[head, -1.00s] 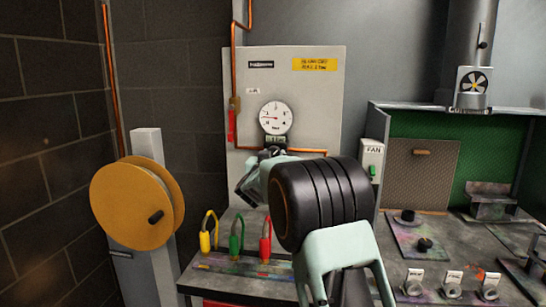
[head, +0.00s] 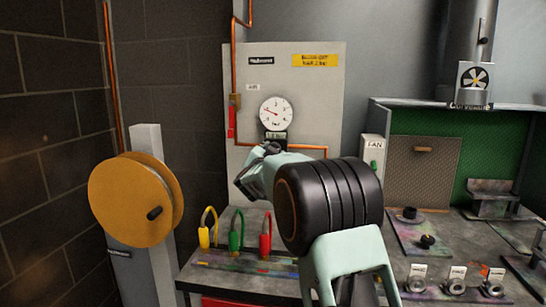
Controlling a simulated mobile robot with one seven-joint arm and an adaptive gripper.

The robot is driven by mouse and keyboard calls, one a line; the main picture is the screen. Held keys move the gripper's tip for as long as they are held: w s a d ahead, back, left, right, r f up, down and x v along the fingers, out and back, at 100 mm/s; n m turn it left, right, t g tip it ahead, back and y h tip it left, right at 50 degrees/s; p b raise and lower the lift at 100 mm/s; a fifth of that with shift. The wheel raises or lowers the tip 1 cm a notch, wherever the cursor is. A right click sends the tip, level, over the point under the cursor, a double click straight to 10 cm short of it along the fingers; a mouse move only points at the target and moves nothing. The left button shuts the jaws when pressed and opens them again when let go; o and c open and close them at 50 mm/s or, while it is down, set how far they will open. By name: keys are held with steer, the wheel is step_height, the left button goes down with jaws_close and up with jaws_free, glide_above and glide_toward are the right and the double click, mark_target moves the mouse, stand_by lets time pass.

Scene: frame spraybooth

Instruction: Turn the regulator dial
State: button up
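A round white pressure gauge (head: 276,113) is fixed on a pale panel (head: 315,110). A small dark piece with a light label (head: 275,135) sits just below the gauge. My gripper (head: 262,150) is at the panel, just under that label, reached from the lower right. The regulator dial itself is not clearly visible; my gripper and arm cover the area below the gauge. The fingertips are small and partly hidden, so I cannot tell whether they are open, shut or touching the dial.
A yellow hose reel (head: 130,200) stands at left. Yellow, green and red looped hoses (head: 237,235) stand on the bench below my gripper. A fan switch (head: 373,160) is right of the panel. A green-backed booth (head: 480,150) holds several small items. A copper pipe (head: 233,60) runs along the panel.

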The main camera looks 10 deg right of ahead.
steer(key=shift+m+b, duration=1.6)
steer(key=shift+m, duration=2)
steer(key=o, duration=1.2)
steer(key=shift+c, duration=0.2)
steer(key=v, duration=1.2)
steer(key=shift+a+r, duration=0.1)
